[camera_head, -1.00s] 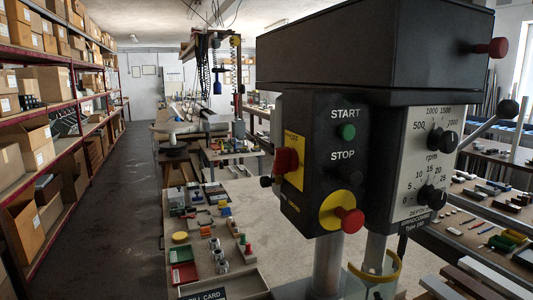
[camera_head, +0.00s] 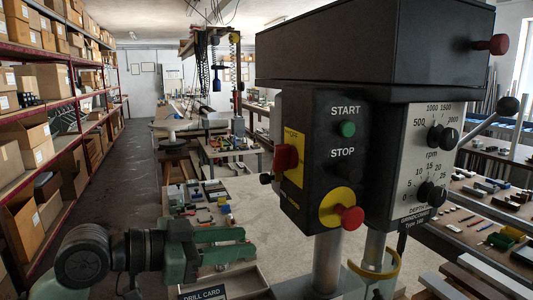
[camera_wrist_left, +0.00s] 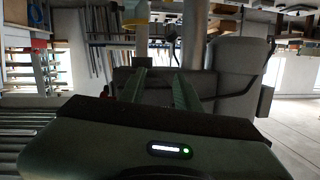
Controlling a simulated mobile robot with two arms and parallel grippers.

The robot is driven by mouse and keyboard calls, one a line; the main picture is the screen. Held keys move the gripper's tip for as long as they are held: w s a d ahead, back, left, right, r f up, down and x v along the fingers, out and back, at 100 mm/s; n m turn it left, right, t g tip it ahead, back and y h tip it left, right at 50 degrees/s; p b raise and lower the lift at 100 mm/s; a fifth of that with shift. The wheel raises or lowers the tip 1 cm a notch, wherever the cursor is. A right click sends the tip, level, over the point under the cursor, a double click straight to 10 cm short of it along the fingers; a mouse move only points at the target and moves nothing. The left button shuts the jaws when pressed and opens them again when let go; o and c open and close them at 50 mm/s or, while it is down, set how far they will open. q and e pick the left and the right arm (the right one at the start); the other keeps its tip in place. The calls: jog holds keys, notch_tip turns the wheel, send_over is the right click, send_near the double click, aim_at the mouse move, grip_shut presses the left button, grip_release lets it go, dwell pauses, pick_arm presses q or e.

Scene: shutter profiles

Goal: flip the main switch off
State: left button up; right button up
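The main switch is a red knob (camera_head: 286,158) on a yellow plate (camera_head: 294,145) on the left side of the black drill press head (camera_head: 325,125). Its lettering is too small to read surely. My left gripper (camera_head: 256,244) is below and to the left of the switch, apart from it, with its green fingers pointing right. In the left wrist view its two fingers (camera_wrist_left: 160,88) stand apart with nothing between them. The switch cannot be made out in the left wrist view. My right gripper is in neither view.
A green START button (camera_head: 347,129) and a red mushroom button (camera_head: 350,216) on yellow are on the front panel. The drill column (camera_head: 327,262) stands below. A bench with small parts (camera_head: 205,200) lies behind my left gripper. Shelves with boxes (camera_head: 60,110) line the left.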

aim_at(275, 152)
pick_arm(q)
notch_tip(275, 152, up, 16)
jog(key=s+a+m+h, duration=0.1)
jog(key=s+m+h, duration=0.2)
jog(key=shift+g, duration=0.4)
jog(key=p+x, duration=0.1)
jog(key=x, duration=0.1)
jog(key=p+x, duration=0.1)
jog(key=x, duration=0.1)
jog(key=p+x, duration=0.1)
jog(key=x, duration=0.1)
jog(key=shift+w+d+r+p, duration=0.2)
jog(key=shift+w+r+p, duration=0.1)
jog(key=shift+w, duration=0.1)
jog(key=shift+w+d+f, duration=0.15)
jog(key=shift+w+d, duration=0.05)
jog(key=shift+d, duration=0.15)
jog(key=shift+f, duration=0.1)
grip_shut()
